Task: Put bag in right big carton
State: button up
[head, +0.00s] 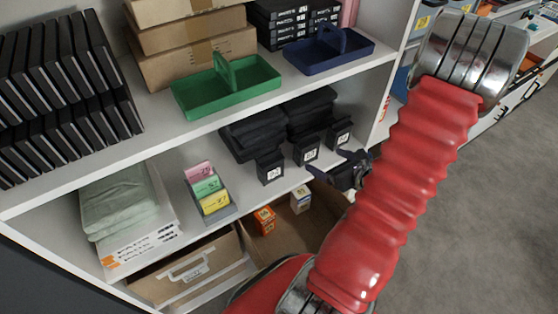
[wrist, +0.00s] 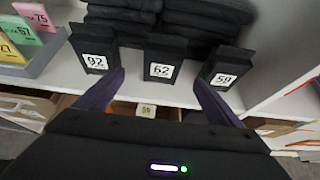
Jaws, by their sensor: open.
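Three black bags with white number labels stand in a row at the front of the middle shelf. They are bag 92 (wrist: 93,50), bag 62 (wrist: 163,58) and bag 59 (wrist: 225,68); in the head view they show as the left bag (head: 270,168), middle bag (head: 306,151) and right bag (head: 340,134). My gripper (head: 328,163) is open and empty at the shelf's front edge. In the wrist view its fingers (wrist: 158,82) spread to either side of bag 62, apart from it. The right big carton (head: 285,238) stands open below, partly hidden by my arm.
An orange box (head: 264,220) and a white box (head: 300,199) are in the right carton. A left carton (head: 185,270) stands beside it. Dark folded cloths (head: 252,134) lie behind the bags. A card holder (head: 218,214) stands left of them. A green tray (head: 225,92) is on the shelf above.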

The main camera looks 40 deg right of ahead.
jog(key=w+a+r+n+g+y, duration=0.2)
jog(key=a+r+n+y, duration=0.15)
jog(key=a+n, duration=0.35)
jog(key=w+a+r+n+g+y, duration=0.1)
jog(key=w+a+r+n+y, duration=0.1)
jog(key=a+r+n, duration=0.5)
jog(key=w+a+r+n+g+y, duration=0.2)
jog(key=a+r+n, duration=0.15)
jog(key=a, duration=0.75)
jog(key=s+a+r+n+g+h, duration=0.2)
jog(key=s+a+r+n+g, duration=0.25)
jog(key=a+n, duration=0.45)
jog(key=s+r+n+t+h, duration=0.3)
jog(key=s+r+n+h, duration=0.1)
jog(key=r+n, duration=0.4)
jog(key=n, duration=0.2)
jog(key=shift+s+a+n, duration=0.2)
jog(key=shift+a+n, duration=0.15)
jog(key=shift+o, duration=0.2)
jog(key=shift+f, duration=0.1)
